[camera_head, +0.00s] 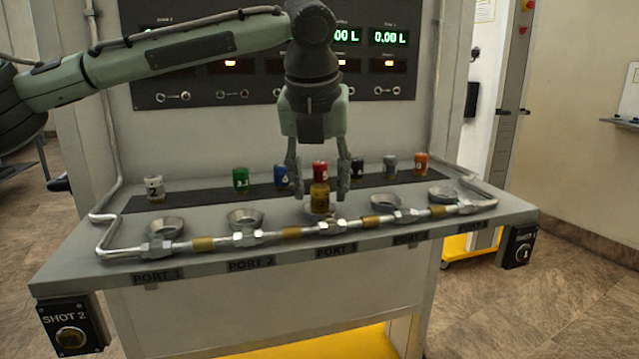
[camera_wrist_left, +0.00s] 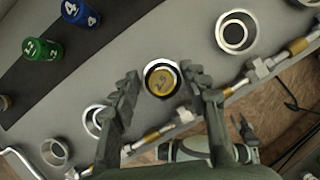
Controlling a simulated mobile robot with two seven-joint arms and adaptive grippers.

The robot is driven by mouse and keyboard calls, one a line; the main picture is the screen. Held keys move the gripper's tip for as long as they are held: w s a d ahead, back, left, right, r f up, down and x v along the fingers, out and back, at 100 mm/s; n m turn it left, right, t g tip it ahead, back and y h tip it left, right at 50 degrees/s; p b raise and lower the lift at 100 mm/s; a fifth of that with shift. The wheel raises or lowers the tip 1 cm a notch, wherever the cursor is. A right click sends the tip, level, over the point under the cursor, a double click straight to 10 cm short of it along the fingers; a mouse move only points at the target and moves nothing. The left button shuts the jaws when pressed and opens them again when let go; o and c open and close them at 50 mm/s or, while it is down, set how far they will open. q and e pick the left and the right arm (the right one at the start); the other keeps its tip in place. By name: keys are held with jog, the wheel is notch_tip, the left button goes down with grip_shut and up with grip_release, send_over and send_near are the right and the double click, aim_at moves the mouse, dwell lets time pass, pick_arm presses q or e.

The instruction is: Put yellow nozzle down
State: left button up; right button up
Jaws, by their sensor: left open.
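The yellow nozzle (camera_head: 319,199) stands upright at the middle port (camera_head: 331,226) of the bench. In the left wrist view the yellow nozzle (camera_wrist_left: 162,82) shows its numbered top inside the ring of a metal port cup (camera_wrist_left: 152,64). My left gripper (camera_head: 320,190) points straight down over it, with one finger on each side. In the left wrist view the left gripper (camera_wrist_left: 160,86) is open, with gaps between its fingers and the nozzle. The nozzle's lower end is hidden in the cup.
A dark strip behind the ports holds a white (camera_head: 154,187), green (camera_head: 241,179), blue (camera_head: 281,176), red (camera_head: 320,168), black (camera_head: 357,167), grey (camera_head: 390,165) and orange nozzle (camera_head: 421,163). The other port cups look empty. A metal pipe (camera_head: 205,243) runs along the front edge.

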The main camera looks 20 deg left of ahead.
pick_arm(q)
jog(key=shift+r, duration=0.45)
jog(key=v, duration=1.2)
jog(key=shift+d+r, duration=0.1)
jog(key=shift+r, duration=0.05)
dwell(0.6)
